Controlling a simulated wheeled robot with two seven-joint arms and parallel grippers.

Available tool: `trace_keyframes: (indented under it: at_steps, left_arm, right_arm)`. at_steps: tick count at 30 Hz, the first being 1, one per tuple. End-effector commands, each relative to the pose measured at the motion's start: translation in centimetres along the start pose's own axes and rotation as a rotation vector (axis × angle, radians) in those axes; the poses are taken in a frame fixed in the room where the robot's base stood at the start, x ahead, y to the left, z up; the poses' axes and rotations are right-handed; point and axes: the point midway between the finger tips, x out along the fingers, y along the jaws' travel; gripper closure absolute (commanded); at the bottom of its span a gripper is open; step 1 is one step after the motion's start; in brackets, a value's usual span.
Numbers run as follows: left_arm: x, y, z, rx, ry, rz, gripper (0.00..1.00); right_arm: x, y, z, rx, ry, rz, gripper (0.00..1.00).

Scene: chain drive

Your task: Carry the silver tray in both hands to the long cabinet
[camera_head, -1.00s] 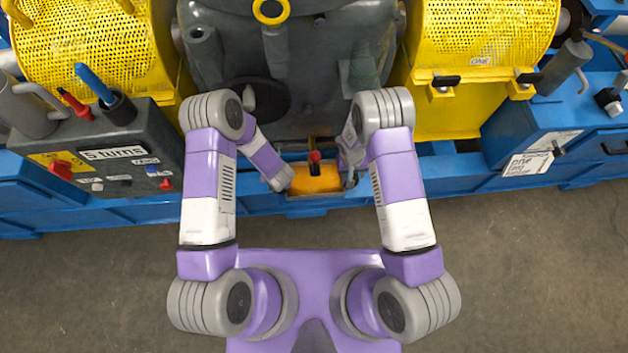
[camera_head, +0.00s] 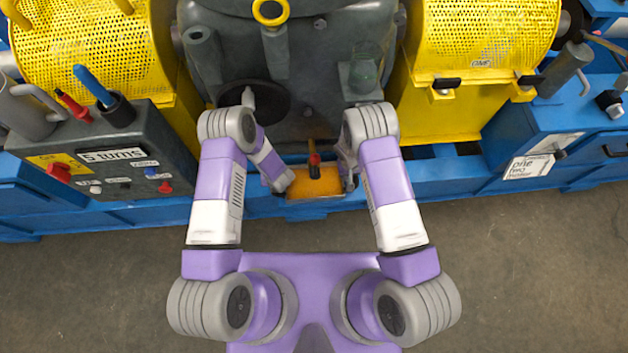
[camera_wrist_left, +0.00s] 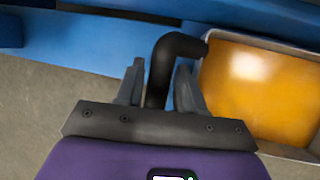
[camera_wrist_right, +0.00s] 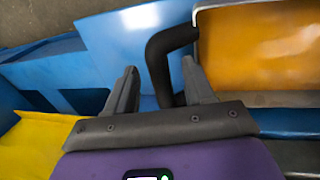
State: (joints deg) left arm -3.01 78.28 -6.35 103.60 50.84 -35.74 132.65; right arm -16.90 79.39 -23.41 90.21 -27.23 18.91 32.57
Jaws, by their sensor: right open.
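The silver tray (camera_head: 316,196) is at the front of the machine, with a grey-silver rim (camera_wrist_left: 262,43) and an orange inside. A dark bent handle (camera_wrist_left: 163,75) stands at one end, between the two fingers of my left gripper (camera_wrist_left: 160,85). I cannot tell whether those fingers press on it. The handle at the other end (camera_wrist_right: 160,65) passes between the fingers of my right gripper (camera_wrist_right: 160,88), which is open with gaps beside it. In the head view, both grippers are partly hidden at the tray's ends. The long cabinet cannot be made out for certain.
A red-and-black upright piece (camera_head: 314,165) shows at the tray's far edge. Behind stands a dark grey housing between yellow mesh guards (camera_head: 487,35). A control box (camera_head: 110,160) is at left, a blue unit (camera_head: 545,135) at right. The floor (camera_head: 540,270) nearer me is bare.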

Motion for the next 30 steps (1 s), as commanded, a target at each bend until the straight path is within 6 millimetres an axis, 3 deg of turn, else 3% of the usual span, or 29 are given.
trace_keyframes:
  at_steps: [6, 16, 24, 27, 30]
  left_arm:
    - [2.1, 0.0, 0.0, 0.0, 0.0, 0.0, 0.62]
    - [2.4, 0.0, 0.0, 0.0, 0.0, -0.001, 0.62]
    - [2.4, 0.0, 0.0, 0.0, 0.0, -0.001, 1.0]
    - [2.4, 0.0, 0.0, 0.0, 0.0, -0.001, 1.0]
    - [2.4, 0.0, 0.0, 0.0, 0.0, -0.001, 1.0]
  right_arm:
    - [2.1, 0.0, 0.0, 0.0, 0.0, -0.001, 0.47]
    - [2.4, 0.0, 0.0, 0.0, 0.001, -0.001, 0.47]
    - [2.4, 0.0, 0.0, 0.0, 0.001, -0.001, 0.87]
    - [2.4, 0.0, 0.0, 0.0, 0.001, -0.001, 1.0]
    - [2.4, 0.0, 0.0, 0.0, 0.001, -0.001, 1.0]
